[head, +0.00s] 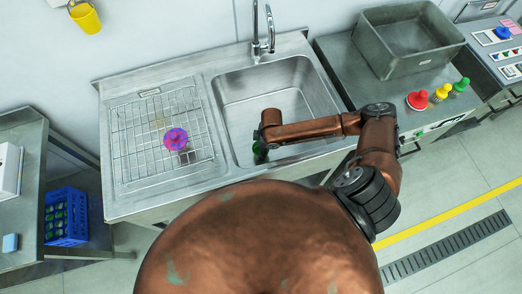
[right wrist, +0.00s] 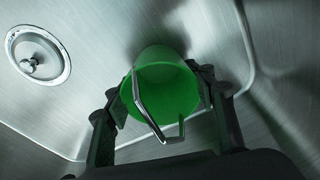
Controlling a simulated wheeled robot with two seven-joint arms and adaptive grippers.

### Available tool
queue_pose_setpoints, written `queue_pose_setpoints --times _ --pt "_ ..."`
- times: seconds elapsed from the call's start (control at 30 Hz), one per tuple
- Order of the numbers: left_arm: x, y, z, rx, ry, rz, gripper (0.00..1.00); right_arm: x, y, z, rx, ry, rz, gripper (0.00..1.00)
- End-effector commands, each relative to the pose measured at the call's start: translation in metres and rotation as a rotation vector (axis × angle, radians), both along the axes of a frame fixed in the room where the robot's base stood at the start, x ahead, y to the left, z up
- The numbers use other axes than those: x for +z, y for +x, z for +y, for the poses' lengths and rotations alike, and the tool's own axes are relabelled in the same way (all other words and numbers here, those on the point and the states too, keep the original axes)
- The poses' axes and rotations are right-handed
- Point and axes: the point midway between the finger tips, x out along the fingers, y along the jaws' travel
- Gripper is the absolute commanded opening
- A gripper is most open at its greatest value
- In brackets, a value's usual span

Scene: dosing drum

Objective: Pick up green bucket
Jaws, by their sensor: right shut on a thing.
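The green bucket (right wrist: 165,85) is in the sink basin, with a grey handle across its front in the right wrist view. In the head view only a small dark green part (head: 260,150) shows below my right gripper (head: 262,148). In the right wrist view the fingers of my right gripper (right wrist: 160,100) lie on both sides of the bucket, shut on it. Whether the bucket touches the basin floor cannot be told. My left gripper is not in view.
The sink basin (head: 230,95) has walls around the bucket, and a drain (right wrist: 38,55) shows at left. A wire rack (head: 130,155) with a pink-purple item (head: 176,139) is left of it. A faucet (head: 264,40) stands behind. A grey tub (head: 408,45) and colored knobs are at right.

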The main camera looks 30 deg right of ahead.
Motion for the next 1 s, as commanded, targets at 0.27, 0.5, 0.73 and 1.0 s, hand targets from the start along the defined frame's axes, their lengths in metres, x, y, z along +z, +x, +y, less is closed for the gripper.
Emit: queue_pose_setpoints --times 0.27,0.5,0.73,1.0 --pt "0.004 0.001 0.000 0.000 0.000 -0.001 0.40 0.021 0.001 -0.001 0.001 -0.001 -0.003 0.26" --pt "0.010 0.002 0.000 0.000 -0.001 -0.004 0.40 0.069 0.001 0.000 0.000 0.001 -0.003 0.26" --pt "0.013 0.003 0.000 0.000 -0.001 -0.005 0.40 0.097 0.001 0.000 0.001 0.001 -0.003 0.26" --pt "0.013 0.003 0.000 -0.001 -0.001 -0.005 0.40 0.100 0.000 0.000 -0.001 0.000 0.000 0.26"
